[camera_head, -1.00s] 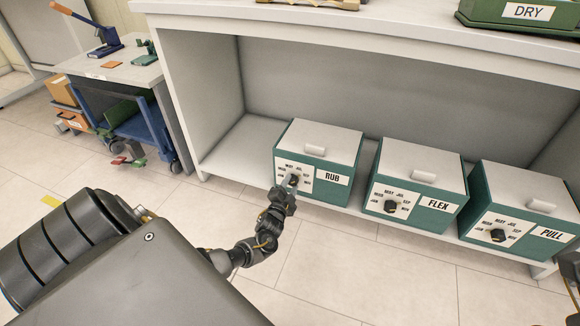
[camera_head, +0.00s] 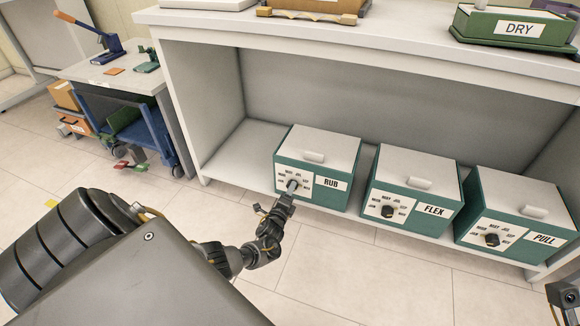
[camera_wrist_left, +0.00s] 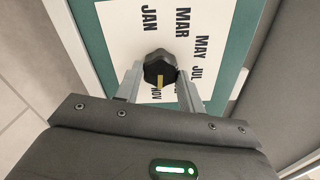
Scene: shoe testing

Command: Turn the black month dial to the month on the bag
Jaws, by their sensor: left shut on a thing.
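The RUB box (camera_head: 326,155) is teal with a pale lid and stands at the left on the low shelf. A white month card (camera_head: 282,177) is on its front. My left gripper (camera_head: 292,187) is at this card. In the left wrist view its two fingers are shut on the black dial (camera_wrist_left: 159,66), one on each side. The dial's yellow mark points toward the NOV label (camera_wrist_left: 155,92). JAN, MAR, MAY and JUL show around the card (camera_wrist_left: 120,45); SEP is hidden there. I cannot make out a bag with a month.
The FLEX box (camera_head: 410,190) and PULL box (camera_head: 512,215) stand to the right, each with a black dial. The bench top (camera_head: 400,42) is above them, with a green DRY tray (camera_head: 515,28) and a tan object (camera_head: 310,8). Part of my right arm (camera_head: 568,297) shows at lower right.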

